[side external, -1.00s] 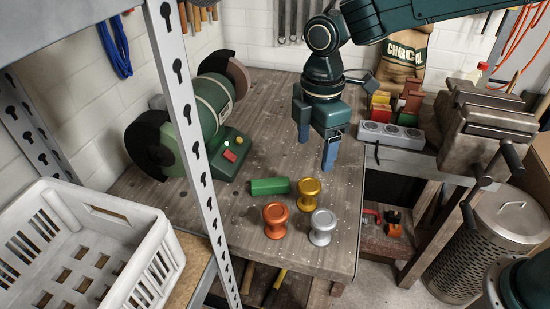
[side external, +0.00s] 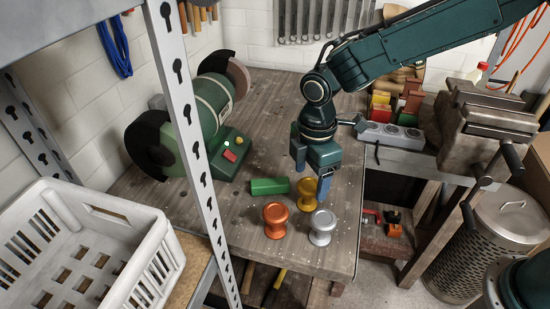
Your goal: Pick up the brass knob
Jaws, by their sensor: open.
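The brass knob (side external: 307,197) stands upright on the wooden workbench (side external: 205,225), behind the silver knob (side external: 321,229) and to the right of the copper knob (side external: 275,221). My gripper (side external: 312,181) points down with its blue-tipped fingers apart and empty. It is over the brass knob, and the near finger covers part of the knob's right side. I cannot tell whether that finger touches the knob.
A bench grinder (side external: 205,110) stands at the left. A grey socket strip (side external: 391,137) and a vise (side external: 485,120) are at the right. A shelf post (side external: 190,150) rises in the left foreground.

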